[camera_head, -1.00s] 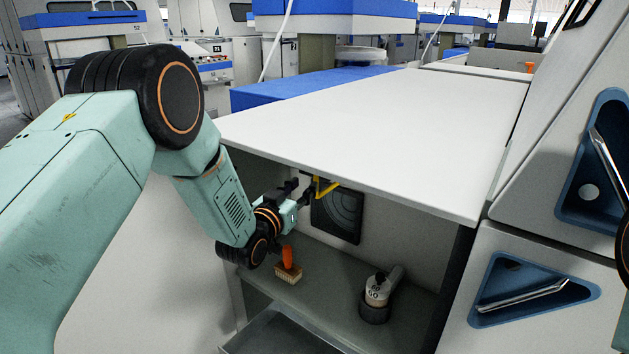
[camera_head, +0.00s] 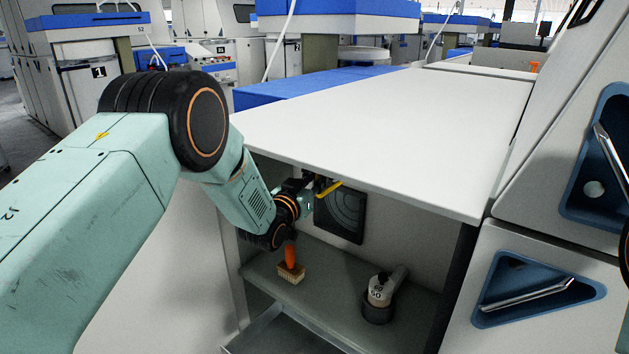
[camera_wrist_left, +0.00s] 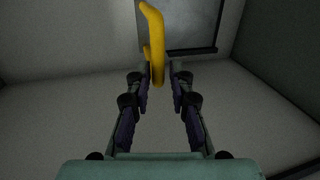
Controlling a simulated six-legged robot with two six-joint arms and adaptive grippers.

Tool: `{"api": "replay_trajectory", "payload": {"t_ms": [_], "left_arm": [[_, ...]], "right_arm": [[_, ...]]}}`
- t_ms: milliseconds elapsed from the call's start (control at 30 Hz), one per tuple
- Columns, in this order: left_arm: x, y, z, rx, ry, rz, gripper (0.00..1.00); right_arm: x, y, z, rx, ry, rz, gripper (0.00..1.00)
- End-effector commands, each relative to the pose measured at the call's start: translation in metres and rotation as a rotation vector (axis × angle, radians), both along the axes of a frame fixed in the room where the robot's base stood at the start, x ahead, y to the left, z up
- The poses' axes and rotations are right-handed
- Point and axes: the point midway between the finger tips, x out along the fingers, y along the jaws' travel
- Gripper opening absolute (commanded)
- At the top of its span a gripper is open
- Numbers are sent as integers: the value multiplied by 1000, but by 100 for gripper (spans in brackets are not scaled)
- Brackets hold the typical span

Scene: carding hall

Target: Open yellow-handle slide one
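The yellow handle (camera_head: 329,189) shows just under the front edge of the white top, inside the open bay. My left gripper (camera_head: 312,184) is at the handle, small and partly hidden by its own wrist and the top's edge. In the left wrist view the yellow handle (camera_wrist_left: 156,45) reaches down between the two fingertips of my left gripper (camera_wrist_left: 161,76). The fingers are apart, one on each side of it, with a narrow gap visible on the right. The slide that the handle belongs to is not clearly visible. My right gripper is out of view.
The white top (camera_head: 400,130) overhangs the bay. On the shelf (camera_head: 335,277) below stand an orange-handled brush (camera_head: 291,262) and a grey-white device marked 60 (camera_head: 381,292). A dark round-patterned panel (camera_head: 341,214) is on the back wall. Blue-recessed doors (camera_head: 540,285) stand right.

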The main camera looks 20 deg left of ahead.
Motion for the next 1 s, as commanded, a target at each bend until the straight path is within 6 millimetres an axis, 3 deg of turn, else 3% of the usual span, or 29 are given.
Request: {"api": "replay_trajectory", "payload": {"t_ms": [200,767,867,1000], "left_arm": [[0,0,1,0,-1,1,0],[1,0,3,-1,-5,0,0],[-1,-8,3,0,-5,-3,0],[-11,-34,4,1,-4,-7,0]], "right_arm": [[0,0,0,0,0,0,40],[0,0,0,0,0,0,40],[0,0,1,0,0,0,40],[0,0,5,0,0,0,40]]}}
